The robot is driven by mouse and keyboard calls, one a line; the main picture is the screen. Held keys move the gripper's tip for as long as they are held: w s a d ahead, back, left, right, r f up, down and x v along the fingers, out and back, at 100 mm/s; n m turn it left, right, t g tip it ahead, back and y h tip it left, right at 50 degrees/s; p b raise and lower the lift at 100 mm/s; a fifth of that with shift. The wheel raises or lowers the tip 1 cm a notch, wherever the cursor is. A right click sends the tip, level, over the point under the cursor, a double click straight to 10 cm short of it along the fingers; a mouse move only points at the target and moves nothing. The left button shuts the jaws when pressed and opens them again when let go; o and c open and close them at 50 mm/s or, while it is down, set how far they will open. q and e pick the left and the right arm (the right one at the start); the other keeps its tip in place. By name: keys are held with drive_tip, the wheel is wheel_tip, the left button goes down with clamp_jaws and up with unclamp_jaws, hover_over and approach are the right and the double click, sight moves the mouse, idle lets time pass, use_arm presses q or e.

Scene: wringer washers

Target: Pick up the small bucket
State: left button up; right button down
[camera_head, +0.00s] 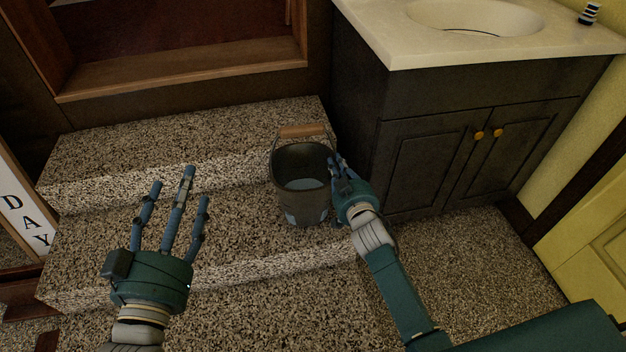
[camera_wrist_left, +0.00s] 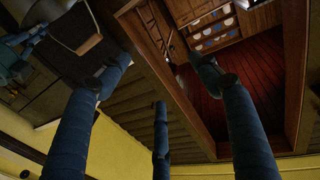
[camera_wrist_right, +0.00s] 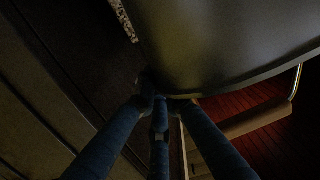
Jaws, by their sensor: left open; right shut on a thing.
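The small bucket (camera_head: 300,205) is dark grey metal with a wooden grip on its wire handle. In the head view it is upright at the carpeted steps, beside the dark vanity. My right gripper (camera_head: 338,172) is at the bucket's right side, its fingers shut on the rim. In the right wrist view the bucket wall (camera_wrist_right: 220,40) fills the upper right, with the fingertips (camera_wrist_right: 160,98) at its rim. My left gripper (camera_head: 172,190) is open and empty, left of the bucket. The left wrist view shows its spread fingers and the bucket's wooden grip (camera_wrist_left: 89,44).
A dark vanity (camera_head: 450,150) with a pale sink top stands right of the bucket. Speckled carpeted steps (camera_head: 110,150) lead to a wood-framed opening (camera_head: 190,75). A sign with letters (camera_head: 22,215) leans at the left. Carpet (camera_head: 470,265) is open in front of the vanity.

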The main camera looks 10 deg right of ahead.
drive_tip(key=shift+r, duration=0.4)
